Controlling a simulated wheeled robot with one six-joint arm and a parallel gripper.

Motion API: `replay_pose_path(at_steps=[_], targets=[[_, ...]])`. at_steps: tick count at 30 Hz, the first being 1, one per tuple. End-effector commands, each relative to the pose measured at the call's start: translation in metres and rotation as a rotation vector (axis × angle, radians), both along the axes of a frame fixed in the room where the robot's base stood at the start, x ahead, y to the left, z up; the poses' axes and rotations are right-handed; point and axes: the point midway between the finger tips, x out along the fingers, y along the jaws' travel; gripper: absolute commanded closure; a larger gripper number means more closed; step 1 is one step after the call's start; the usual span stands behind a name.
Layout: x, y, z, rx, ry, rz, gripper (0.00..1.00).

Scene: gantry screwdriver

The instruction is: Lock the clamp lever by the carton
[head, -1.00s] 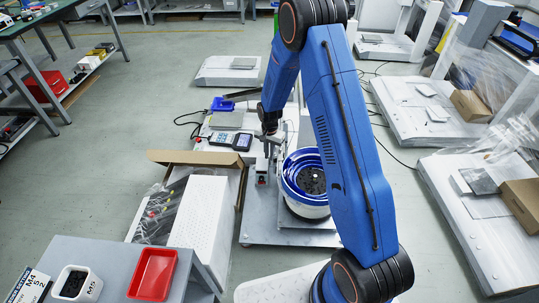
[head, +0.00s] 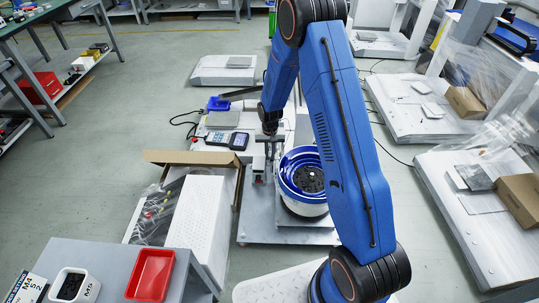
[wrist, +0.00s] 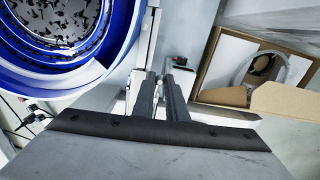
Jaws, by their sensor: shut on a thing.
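The carton (head: 190,157) is an open brown box left of the gantry base in the head view. It also shows at the right in the wrist view (wrist: 236,97). The clamp (head: 259,167) is a small grey upright piece with a red spot low on it, between the carton and the blue-rimmed bowl. My gripper (head: 269,139) is at the top of this clamp, pointing down. In the wrist view my gripper's two dark fingers (wrist: 163,88) are close together, shut on what appears to be the clamp lever. The lever is mostly hidden, and its angle cannot be told.
The blue-rimmed bowl feeder (head: 303,208) with dark parts stands just right of the clamp. A handheld controller (head: 228,140) lies behind the carton. A grey table with a red tray (head: 150,274) and a white bin (head: 91,287) is at the front left.

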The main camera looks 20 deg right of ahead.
Motion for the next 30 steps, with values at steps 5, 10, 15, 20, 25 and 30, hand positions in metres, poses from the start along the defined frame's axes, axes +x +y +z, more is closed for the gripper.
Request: replay_pose_path(at_steps=[5,10,15,20,25,30], targets=[[0.0003,0.0001,0.0002,0.000,-0.001,-0.001,0.73],[-0.0001,-0.0006,0.0001,0.000,0.000,-0.002,0.69],[-0.0003,-0.0011,-0.0001,-0.001,0.001,-0.002,0.69],[0.0000,-0.0003,-0.0002,-0.001,0.001,-0.027,0.69],[0.0015,0.0034,-0.0005,-0.001,0.002,-0.123,0.69],[0.0044,0.0087,-0.0006,-0.001,0.003,-0.264,0.69]])
